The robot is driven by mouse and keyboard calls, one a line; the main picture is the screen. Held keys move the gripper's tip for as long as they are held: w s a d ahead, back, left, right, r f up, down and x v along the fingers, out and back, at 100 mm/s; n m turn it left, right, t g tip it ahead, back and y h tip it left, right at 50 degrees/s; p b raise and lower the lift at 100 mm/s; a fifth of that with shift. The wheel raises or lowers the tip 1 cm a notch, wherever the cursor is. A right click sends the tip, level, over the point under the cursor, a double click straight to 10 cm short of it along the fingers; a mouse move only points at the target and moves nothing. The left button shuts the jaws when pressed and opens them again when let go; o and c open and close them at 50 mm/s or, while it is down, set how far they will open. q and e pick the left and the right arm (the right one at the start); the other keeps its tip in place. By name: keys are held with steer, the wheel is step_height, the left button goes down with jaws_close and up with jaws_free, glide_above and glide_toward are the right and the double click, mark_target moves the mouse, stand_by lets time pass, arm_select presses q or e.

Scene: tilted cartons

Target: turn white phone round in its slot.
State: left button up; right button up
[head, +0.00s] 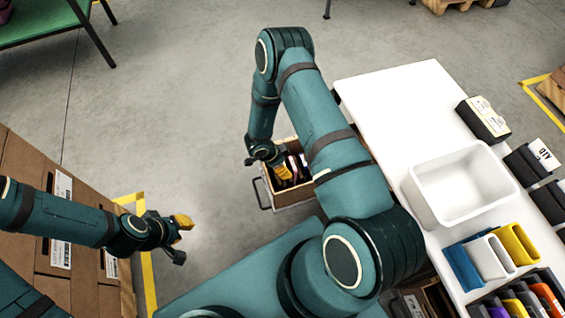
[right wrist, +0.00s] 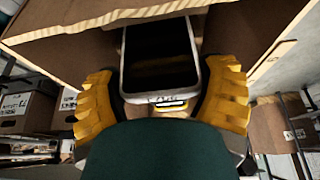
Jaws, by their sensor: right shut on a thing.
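The white phone (right wrist: 160,58) shows in the right wrist view, with a pale frame around a dark face. It stands inside the brown carton (right wrist: 82,55), between carton walls. My right gripper (right wrist: 163,88) is shut on it, with a yellow finger at each side. In the head view my right gripper (head: 283,172) reaches down into the carton (head: 292,202), and its fingers and arm hide most of the phone there. My left gripper (head: 184,222) is off to the left over the floor, away from the carton; its finger gap cannot be made out.
A white table (head: 385,90) to the right bears a white bin (head: 415,190), dark boxes, and blue, white and yellow holders. Stacked brown cartons (head: 25,165) stand at the left. Floor between is clear.

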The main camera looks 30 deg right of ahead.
steer(key=shift+f, duration=1.5)
steer(key=shift+f, duration=0.15)
stand_by(0.4)
steer(key=o, duration=1.1)
steer(key=shift+o, duration=0.2)
steer(key=v, duration=1.2)
